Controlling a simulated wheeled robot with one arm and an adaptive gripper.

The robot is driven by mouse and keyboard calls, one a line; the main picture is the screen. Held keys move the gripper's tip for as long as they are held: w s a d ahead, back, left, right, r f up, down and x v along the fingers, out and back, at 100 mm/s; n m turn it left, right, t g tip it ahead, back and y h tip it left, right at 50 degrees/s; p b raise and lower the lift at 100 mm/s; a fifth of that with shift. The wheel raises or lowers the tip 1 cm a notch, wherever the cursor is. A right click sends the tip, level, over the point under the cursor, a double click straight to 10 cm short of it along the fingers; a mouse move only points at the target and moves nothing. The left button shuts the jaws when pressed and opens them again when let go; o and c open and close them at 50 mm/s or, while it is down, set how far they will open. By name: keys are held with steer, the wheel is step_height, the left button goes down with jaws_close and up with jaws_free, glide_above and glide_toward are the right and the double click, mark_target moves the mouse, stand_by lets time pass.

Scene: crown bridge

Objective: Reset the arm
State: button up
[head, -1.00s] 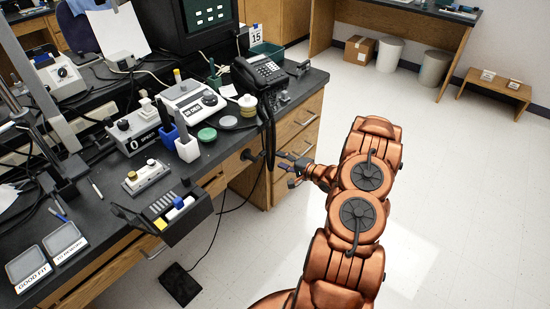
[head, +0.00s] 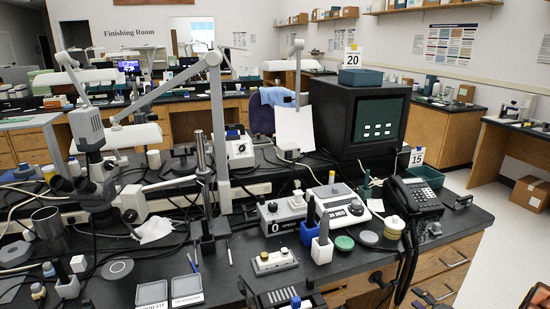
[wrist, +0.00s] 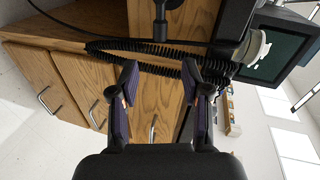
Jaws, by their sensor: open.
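My gripper (wrist: 160,85) is open and empty in the wrist view, its two dark fingers spread apart. The coiled black phone cord (wrist: 150,58) runs across beyond the fingertips; I cannot tell whether it touches them. Wooden drawer fronts with metal handles (wrist: 60,82) lie behind, with the picture turned on its side. In the head view only a little of my copper arm (head: 537,297) shows at the lower right corner, beside the bench.
The black-topped bench (head: 215,270) is crowded. A black telephone (head: 415,205) sits near its right end, its cord hanging over the front edge. A black fixture (head: 378,279) sticks out from the bench front. Pale floor (head: 495,215) is open at the right.

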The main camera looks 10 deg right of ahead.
steer(key=w+a+r+n+g+h+p, duration=0.25)
steer(key=r+n+g+h, duration=0.4)
steer(key=r, duration=1.05)
steer(key=s+a+r+g, duration=0.3)
steer(key=s+a+r, duration=0.3)
steer(key=a, duration=0.1)
steer(key=s+a+r+n+g+y+p, duration=0.1)
steer(key=s+a+r+n+g, duration=0.1)
steer(key=s+a, duration=0.6)
steer(key=s+a+r+n+g+y+p, duration=0.1)
steer(key=s+a+r+n+g, duration=0.2)
steer(key=s+a, duration=0.6)
steer(key=s+a+r+n+g+y+p, duration=0.1)
steer(key=s+a+r, duration=0.4)
steer(key=s, duration=1.3)
steer(key=a+n+g, duration=0.1)
steer(key=a+n, duration=0.1)
steer(key=a, duration=0.2)
steer(key=shift+a+y, duration=0.1)
steer(key=shift+y, duration=0.15)
